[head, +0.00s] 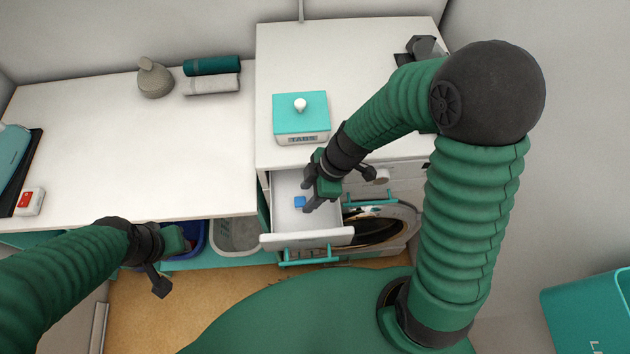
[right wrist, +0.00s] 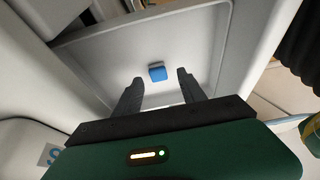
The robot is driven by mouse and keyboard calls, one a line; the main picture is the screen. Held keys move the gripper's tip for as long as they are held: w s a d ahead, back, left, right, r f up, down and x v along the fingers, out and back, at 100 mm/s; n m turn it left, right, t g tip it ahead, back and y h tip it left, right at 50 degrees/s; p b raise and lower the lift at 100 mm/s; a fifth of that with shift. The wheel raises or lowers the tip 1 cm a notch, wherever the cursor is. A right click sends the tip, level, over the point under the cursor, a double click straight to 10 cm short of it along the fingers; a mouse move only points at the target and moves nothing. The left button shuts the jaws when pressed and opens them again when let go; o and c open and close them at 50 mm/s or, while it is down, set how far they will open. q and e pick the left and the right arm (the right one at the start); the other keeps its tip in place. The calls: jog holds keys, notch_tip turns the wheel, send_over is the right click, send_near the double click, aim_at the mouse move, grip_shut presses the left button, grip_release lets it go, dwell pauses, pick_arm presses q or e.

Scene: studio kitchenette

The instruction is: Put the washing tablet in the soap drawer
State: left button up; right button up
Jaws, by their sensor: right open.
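The soap drawer (head: 310,235) is pulled open at the front of the white cabinet. A small blue washing tablet (head: 299,202) lies on the drawer's floor; it also shows in the right wrist view (right wrist: 157,72). My right gripper (head: 308,200) is over the drawer, beside the tablet in the head view. In the right wrist view its two fingers (right wrist: 158,88) are apart and empty, with the tablet beyond the tips. My left gripper (head: 165,262) is low at the left, in front of the counter, and its fingers do not show clearly.
A teal-lidded TABS box (head: 301,115) stands on the cabinet top. Below the drawer is a round washer door (head: 385,226). Blue (head: 190,240) and grey bins (head: 235,236) stand under the counter. The counter's middle (head: 120,140) is clear.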

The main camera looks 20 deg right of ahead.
jog(key=v, duration=0.9)
jog(key=s+d+f+m+h, duration=0.1)
jog(key=m, duration=0.4)
jog(key=s+d+m+t+h, duration=0.1)
jog(key=m, duration=0.4)
jog(key=s+d+f+m+h, duration=0.1)
jog(key=d+m+h, duration=0.1)
jog(key=m, duration=0.2)
jog(key=shift+s+f+m, duration=0.15)
jog(key=shift+f+m, duration=0.2)
jog(key=shift+m, duration=0.05)
